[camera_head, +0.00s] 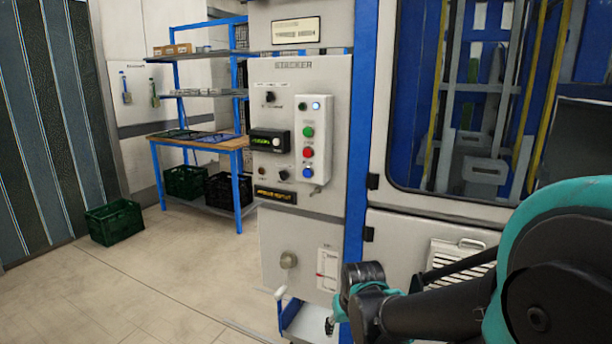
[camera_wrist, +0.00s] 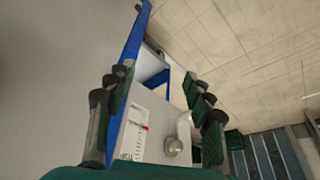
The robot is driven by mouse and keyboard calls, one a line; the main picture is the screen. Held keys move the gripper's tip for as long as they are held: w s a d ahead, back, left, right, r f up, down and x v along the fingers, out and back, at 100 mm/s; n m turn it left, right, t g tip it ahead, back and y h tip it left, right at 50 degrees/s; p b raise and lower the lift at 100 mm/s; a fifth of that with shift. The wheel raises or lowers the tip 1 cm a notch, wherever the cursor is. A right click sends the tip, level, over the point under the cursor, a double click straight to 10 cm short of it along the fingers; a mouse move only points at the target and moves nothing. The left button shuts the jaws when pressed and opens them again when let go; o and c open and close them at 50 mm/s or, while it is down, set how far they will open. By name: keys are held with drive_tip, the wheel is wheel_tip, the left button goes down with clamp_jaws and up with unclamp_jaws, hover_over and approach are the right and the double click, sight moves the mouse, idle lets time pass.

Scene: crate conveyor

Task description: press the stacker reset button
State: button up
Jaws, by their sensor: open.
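The grey stacker panel (camera_head: 285,80) stands in the middle of the head view. On its right side is a pale button box (camera_head: 320,150) with a green button (camera_head: 308,132), a red button (camera_head: 307,153) and a blue button (camera_head: 308,173). Small lamps sit at its top, one lit bluish white. Their labels are too small to read, so I cannot tell which is reset. My gripper (camera_wrist: 160,80) is open and empty, its fingers either side of the wrist view. In the head view it is low, in front of the cabinet, below and right of the buttons.
A round knob (camera_head: 289,260) and a white label (camera_head: 327,270) are on the lower cabinet. A blue-framed window (camera_head: 480,100) is at the right. A blue shelf rack (camera_head: 195,140) and green crate (camera_head: 115,222) stand at left.

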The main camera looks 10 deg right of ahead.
clamp_jaws()
idle(1.4)
